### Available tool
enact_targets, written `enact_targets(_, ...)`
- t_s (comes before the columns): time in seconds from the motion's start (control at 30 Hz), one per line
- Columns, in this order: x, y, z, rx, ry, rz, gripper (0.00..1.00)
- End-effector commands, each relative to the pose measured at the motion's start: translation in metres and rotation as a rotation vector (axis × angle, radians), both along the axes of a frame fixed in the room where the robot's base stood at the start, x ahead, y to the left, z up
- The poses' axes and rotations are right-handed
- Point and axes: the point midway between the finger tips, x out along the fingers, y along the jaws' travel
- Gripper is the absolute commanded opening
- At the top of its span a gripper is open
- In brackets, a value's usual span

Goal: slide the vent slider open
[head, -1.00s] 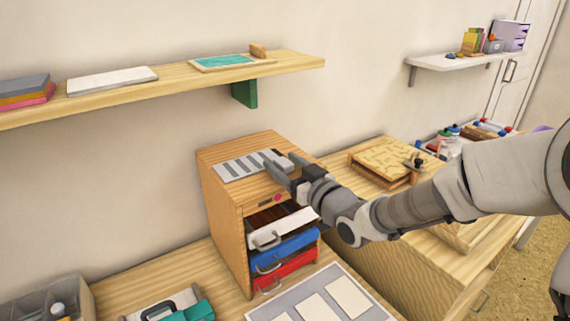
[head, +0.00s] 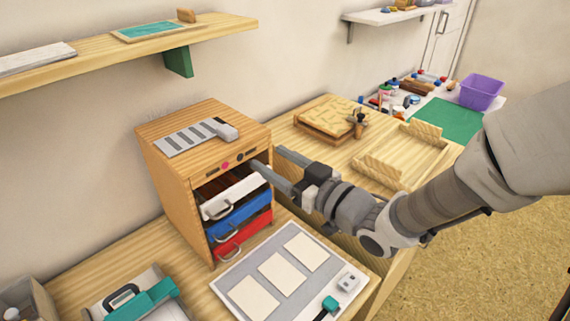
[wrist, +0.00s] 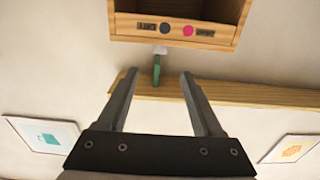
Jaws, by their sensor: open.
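The vent (head: 188,138) is a light grey plate with several darker slots on top of the wooden cabinet (head: 150,160). Its grey slider tab (head: 226,131) sits at the plate's right end. The slots look dark grey, and I cannot tell how far they are uncovered. My gripper (head: 267,158) is open and empty at the cabinet's front right, below its top and apart from the slider tab. In the wrist view, both fingers (wrist: 160,74) stand apart with nothing between them. The vent is hidden there; the cabinet front (wrist: 210,34) shows at the top.
White, blue and red drawers (head: 240,212) stick out of the cabinet below an open bay. A wall shelf (head: 120,45) hangs above and behind. A grey board with pale cards (head: 235,272) lies in front. A wooden box (head: 325,117) stands to the right.

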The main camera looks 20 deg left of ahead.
Motion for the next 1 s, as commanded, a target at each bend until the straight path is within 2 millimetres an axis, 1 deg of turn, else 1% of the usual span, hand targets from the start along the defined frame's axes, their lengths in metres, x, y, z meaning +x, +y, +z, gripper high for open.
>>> enact_targets(0.03,-0.003,-0.008,0.001,-0.001,-0.002,-0.004,0.68)
enact_targets(0.2,-0.010,-0.020,0.000,0.001,0.000,-0.002,0.68)
enact_targets(0.73,-0.011,-0.022,0.001,-0.002,0.000,-0.003,0.68)
enact_targets(0.87,-0.002,-0.028,0.010,-0.040,0.010,-0.045,0.68)
enact_targets(0.97,0.014,-0.042,0.025,-0.102,0.035,-0.130,0.68)
enact_targets(1.0,0.022,-0.052,0.034,-0.128,0.047,-0.180,0.68)
